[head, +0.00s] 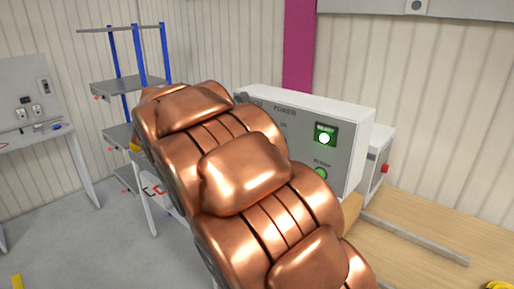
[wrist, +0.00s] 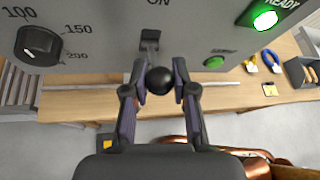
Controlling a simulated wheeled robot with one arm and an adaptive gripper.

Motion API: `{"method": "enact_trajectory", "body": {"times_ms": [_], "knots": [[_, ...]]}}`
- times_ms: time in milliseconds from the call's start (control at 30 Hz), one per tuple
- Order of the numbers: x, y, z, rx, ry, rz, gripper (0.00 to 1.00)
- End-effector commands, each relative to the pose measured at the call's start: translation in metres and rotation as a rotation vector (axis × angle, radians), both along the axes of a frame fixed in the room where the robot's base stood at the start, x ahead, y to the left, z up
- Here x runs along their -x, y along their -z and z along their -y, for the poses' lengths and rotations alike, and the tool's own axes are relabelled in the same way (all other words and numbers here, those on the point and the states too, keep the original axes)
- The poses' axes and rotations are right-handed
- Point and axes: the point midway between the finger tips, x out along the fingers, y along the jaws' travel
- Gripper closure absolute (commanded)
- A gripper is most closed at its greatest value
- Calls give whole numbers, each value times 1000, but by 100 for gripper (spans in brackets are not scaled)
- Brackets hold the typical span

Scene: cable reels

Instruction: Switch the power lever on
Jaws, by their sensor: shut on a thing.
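The power box (head: 295,125) is a white and grey cabinet marked POWER, on the wooden bench. Its READY lamp (head: 324,137) glows green, and the lamp also shows in the wrist view (wrist: 265,19). In the wrist view the power lever, with a round black knob (wrist: 160,80), comes out of a dark slot (wrist: 150,38) below the word ON. My gripper (wrist: 160,88) is shut on the knob, one finger on each side. In the head view my copper-coloured arm hides the lever and my gripper.
A dial (wrist: 38,46) is left of the lever and a green button (wrist: 214,62) is right of it. The wooden bench (head: 420,235) carries a metal strip and yellow tools. A shelf rack (head: 125,85) stands at the back left.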

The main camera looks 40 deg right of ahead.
Motion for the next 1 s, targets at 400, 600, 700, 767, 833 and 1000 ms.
{"method": "enact_trajectory", "body": {"times_ms": [400, 600, 700, 767, 833, 1000], "knots": [[3, -2, 6, -16, 13, -1, 100], [3, -2, 6, -16, 11, -1, 67], [3, -2, 6, -16, 11, -1, 57], [3, -2, 6, -17, 11, -1, 51], [3, -1, 6, -17, 11, -1, 47], [3, -1, 6, -17, 11, -2, 47]]}}
